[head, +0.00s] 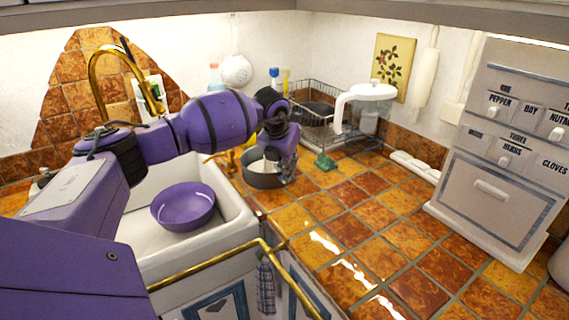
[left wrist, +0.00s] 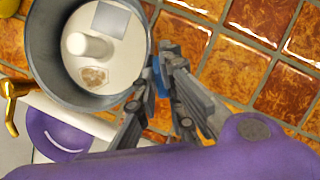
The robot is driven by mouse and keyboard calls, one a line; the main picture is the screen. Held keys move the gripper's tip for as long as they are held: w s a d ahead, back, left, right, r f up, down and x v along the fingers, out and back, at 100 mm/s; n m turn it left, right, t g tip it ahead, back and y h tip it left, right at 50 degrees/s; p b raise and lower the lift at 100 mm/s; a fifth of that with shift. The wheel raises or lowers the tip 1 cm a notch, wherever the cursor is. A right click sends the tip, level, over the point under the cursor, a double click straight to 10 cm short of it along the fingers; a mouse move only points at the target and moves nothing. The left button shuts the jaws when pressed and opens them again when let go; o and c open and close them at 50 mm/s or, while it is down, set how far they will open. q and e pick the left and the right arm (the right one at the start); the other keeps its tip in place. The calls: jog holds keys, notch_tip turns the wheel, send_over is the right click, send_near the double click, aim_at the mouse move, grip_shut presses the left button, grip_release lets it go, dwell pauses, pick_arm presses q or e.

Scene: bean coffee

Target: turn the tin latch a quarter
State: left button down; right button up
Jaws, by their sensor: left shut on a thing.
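A round grey tin (head: 262,180) stands on the tiled counter just behind the sink's right corner. In the left wrist view the tin (left wrist: 38,62) is seen from above, with a pale inside holding a white cylinder, a grey square and a brownish patch. A small blue piece, seemingly the latch (left wrist: 158,76), shows beside the tin's rim. My left gripper (left wrist: 152,84) is shut on this blue piece, its fingers mostly hiding it. In the head view my left gripper (head: 284,164) is at the tin's right side and hides the latch. My right gripper is not in view.
A white sink (head: 236,212) with a purple bowl (head: 184,206) lies left of the tin. A spice cabinet (head: 500,150) stands at right. The tiled counter between is clear.

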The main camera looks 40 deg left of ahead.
pick_arm(q)
jog(key=n, duration=0.1)
jog(key=n+y+p, duration=0.1)
jog(key=shift+d+r+n, duration=0.15)
jog(key=shift+r+n, duration=0.05)
jog(key=shift+n, duration=0.2)
jog(key=n+g+y, duration=0.1)
jog(key=n, duration=0.1)
jog(key=shift+n+p, duration=0.35)
jog(key=shift+n, duration=0.05)
jog(key=shift+w+d+f+n+g+y, duration=0.1)
jog(key=shift+n+g+y, duration=0.1)
jog(key=shift+n, duration=0.4)
jog(key=shift+f+n+g+y, duration=0.1)
jog(key=shift+n+g+y, duration=0.1)
jog(key=shift+n, duration=0.4)
jog(key=shift+n+p, duration=0.35)
jog(key=shift+n, duration=0.35)
jog(key=shift+n+g, duration=0.3)
jog(key=shift+g, duration=0.1)
jog(key=shift+f, duration=0.15)
jog(key=c, duration=2.1)
grip_release()
